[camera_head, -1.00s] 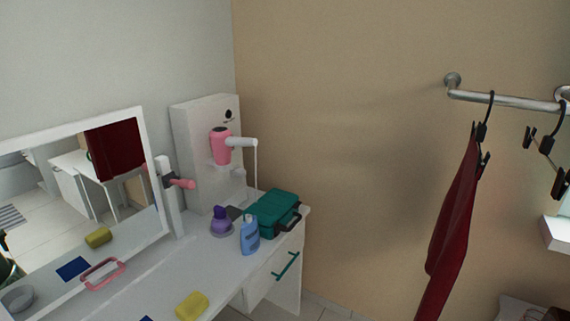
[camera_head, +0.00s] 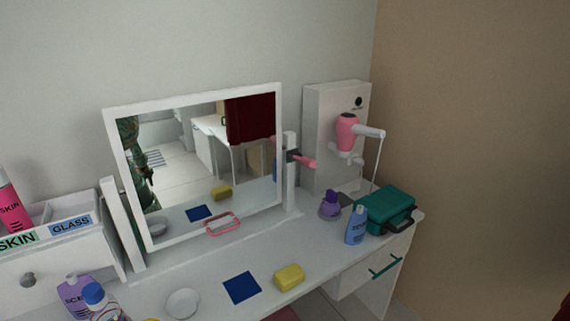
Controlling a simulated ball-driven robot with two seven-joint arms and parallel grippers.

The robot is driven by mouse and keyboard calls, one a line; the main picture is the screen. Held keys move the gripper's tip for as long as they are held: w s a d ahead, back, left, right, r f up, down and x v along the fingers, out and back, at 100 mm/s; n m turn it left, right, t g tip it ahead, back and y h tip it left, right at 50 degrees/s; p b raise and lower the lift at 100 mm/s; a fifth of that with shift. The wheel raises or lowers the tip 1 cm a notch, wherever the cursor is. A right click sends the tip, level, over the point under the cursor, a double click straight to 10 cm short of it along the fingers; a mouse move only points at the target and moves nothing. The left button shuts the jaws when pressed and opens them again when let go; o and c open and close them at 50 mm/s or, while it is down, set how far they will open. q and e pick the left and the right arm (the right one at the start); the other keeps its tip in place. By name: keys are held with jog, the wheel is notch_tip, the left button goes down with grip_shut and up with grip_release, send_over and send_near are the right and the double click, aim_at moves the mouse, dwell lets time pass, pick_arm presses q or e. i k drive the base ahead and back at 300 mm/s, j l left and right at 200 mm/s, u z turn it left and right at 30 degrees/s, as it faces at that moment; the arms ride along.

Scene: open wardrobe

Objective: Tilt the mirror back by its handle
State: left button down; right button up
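The mirror (camera_head: 175,165) has a white rectangular frame and stands between two white posts on the white dressing table (camera_head: 215,272). A pink loop handle (camera_head: 222,224) sits at the lower edge of its frame, right of the middle. A pink knob (camera_head: 302,161) sticks out at the right post (camera_head: 290,180). The mirror leans slightly and reflects the room, a dark red cloth and a green figure. Neither of my grippers is in the picture.
A blue cloth (camera_head: 241,288), a yellow sponge (camera_head: 289,277) and a white dish (camera_head: 183,303) lie before the mirror. Bottles (camera_head: 76,297) stand front left. A blue bottle (camera_head: 356,226), purple bottle (camera_head: 330,206) and green case (camera_head: 385,209) stand right, near the pink hair dryer (camera_head: 346,132).

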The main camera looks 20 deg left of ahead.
aim_at(190, 166)
jog(key=u, duration=1.3)
